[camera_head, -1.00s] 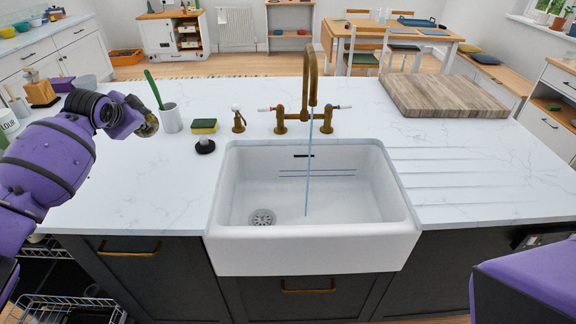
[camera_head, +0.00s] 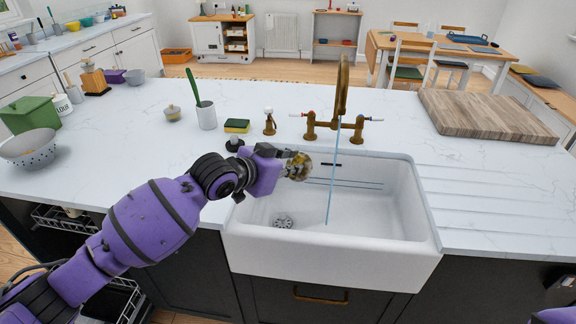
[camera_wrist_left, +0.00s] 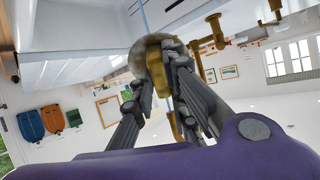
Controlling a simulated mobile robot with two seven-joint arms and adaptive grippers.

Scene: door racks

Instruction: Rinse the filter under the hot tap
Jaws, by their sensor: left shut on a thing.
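My left gripper (camera_head: 292,169) is over the left part of the white sink (camera_head: 335,255), left of the water stream (camera_head: 332,185). It is shut on the filter (camera_head: 301,162), a small round grey and brass-coloured piece. The filter also shows between the fingers in the left wrist view (camera_wrist_left: 149,52); the fingers hide part of it. It is apart from the water in the head view. The brass tap (camera_head: 343,85) runs a thin stream into the sink. Its left handle (camera_head: 310,123) has a red mark.
A soap pump (camera_head: 269,121), a yellow-green sponge (camera_head: 237,126), a black-based brush (camera_head: 234,145) and a white crock (camera_head: 206,116) stand behind and left of the sink. A wooden board (camera_head: 485,115) lies at the right. The ribbed drainer beside the sink is clear.

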